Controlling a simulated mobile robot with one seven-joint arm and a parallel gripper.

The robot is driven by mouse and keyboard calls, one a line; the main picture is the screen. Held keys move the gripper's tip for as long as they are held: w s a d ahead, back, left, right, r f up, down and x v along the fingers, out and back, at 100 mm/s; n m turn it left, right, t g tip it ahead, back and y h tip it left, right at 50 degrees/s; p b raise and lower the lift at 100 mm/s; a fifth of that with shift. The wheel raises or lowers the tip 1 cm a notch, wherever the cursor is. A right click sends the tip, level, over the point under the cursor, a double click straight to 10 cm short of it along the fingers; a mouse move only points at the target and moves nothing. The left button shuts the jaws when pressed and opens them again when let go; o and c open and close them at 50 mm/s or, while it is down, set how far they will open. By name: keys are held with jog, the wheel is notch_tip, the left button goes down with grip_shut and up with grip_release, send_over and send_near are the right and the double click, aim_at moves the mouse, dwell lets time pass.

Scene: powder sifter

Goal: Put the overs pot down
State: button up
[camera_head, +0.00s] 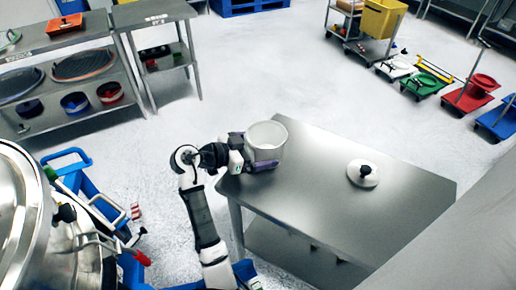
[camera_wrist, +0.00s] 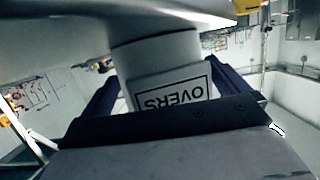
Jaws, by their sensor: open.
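The overs pot (camera_head: 268,138) is a white, open-topped pot. It stands upright at the left corner of the steel table (camera_head: 310,200). In the wrist view, which is upside down, the pot (camera_wrist: 165,68) shows its OVERS label, and its base meets the tabletop. My gripper (camera_head: 252,154) is open, with one finger on either side of the pot. The dark fingers also show in the wrist view (camera_wrist: 168,82). I cannot tell whether either finger touches the pot.
A white lid (camera_head: 363,174) with a dark knob lies on the table, right of the pot. The tabletop between them is clear. A large steel vessel (camera_head: 22,215) stands at the left, and shelving (camera_head: 75,80) is behind it.

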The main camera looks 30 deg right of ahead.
jog(key=p+v, duration=0.2)
jog(key=v, duration=1)
jog(key=shift+r, duration=0.1)
